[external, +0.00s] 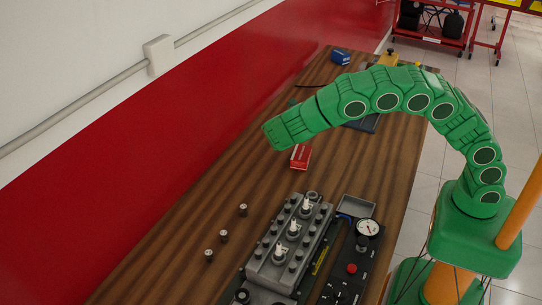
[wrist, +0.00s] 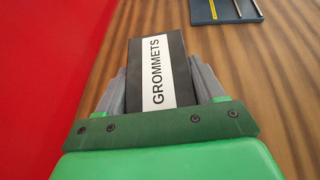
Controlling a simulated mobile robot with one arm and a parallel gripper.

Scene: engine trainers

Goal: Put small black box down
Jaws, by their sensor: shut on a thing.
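A small black box (wrist: 177,52) with a white "GROMMETS" label sits between the two grey fingers of my gripper (wrist: 157,78) in the wrist view. The fingers press on its left and right sides. Striped brown wood shows beyond the box. In the external view, the green end of my arm (external: 288,129) reaches over the left part of the wooden table (external: 190,220), near the red wall. The fingers and the black box are hidden there, so the height of the box above the table is hard to tell.
A red box (external: 300,157) lies just below my arm's end. A grey engine block (external: 290,243) and gauge panel (external: 352,268) stand nearer, with several small metal cylinders (external: 243,210) to the left. A blue box (external: 340,57) is at the far end. A dark tool tray (wrist: 222,10) also shows.

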